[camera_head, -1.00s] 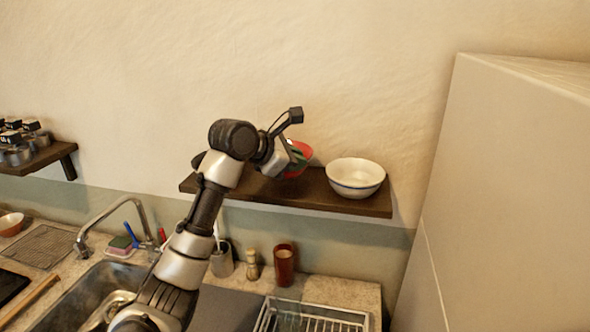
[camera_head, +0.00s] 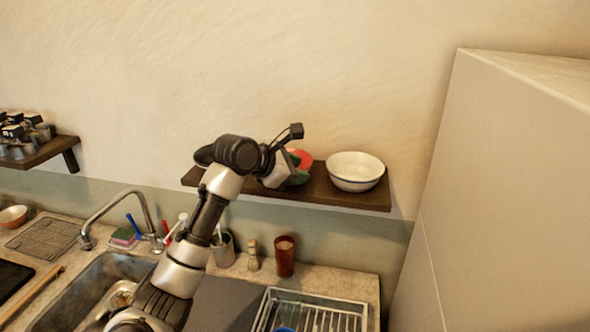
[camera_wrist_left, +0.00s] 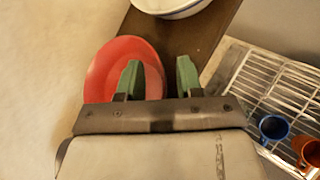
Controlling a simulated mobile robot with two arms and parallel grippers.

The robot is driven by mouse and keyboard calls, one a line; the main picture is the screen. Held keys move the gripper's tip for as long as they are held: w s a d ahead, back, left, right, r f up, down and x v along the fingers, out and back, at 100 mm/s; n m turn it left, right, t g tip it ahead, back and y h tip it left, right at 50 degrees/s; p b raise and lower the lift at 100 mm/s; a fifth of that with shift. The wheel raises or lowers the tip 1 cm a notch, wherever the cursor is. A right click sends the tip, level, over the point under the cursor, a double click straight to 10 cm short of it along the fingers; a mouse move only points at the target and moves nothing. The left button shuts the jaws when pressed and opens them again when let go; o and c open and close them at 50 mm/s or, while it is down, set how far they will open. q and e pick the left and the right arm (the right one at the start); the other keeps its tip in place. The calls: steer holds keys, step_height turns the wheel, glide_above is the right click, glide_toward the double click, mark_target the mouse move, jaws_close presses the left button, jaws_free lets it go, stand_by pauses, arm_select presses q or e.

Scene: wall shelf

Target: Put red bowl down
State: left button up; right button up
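The red bowl (camera_head: 304,156) is at the middle of the dark wall shelf (camera_head: 330,197), left of the white bowl, partly hidden by my left gripper (camera_head: 298,169). In the left wrist view the red bowl (camera_wrist_left: 104,70) appears beside and under the green fingertips of the left gripper (camera_wrist_left: 159,77). The fingers are apart, with a clear gap. One finger overlaps the bowl's inside and the other is outside its rim, so the rim passes between them without visible gripping. The bowl appears to rest on the shelf; its base is hidden. My right gripper is out of view.
A white bowl (camera_head: 355,170) stands on the shelf's right part. Below are a dish rack (camera_head: 318,310), a red-brown cup (camera_head: 284,256), a faucet (camera_head: 140,204) and a sink. A tall pale cabinet (camera_head: 510,200) stands at the right.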

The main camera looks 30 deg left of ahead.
arm_select(q)
steer(key=shift+r, duration=0.1)
steer(key=shift+s+a, duration=0.1)
steer(key=shift+s, duration=0.1)
steer(key=b+v, duration=0.5)
steer(key=v, duration=0.6)
steer(key=shift+s+r, duration=0.2)
steer(key=shift+r, duration=0.05)
steer(key=shift+a+f, duration=0.1)
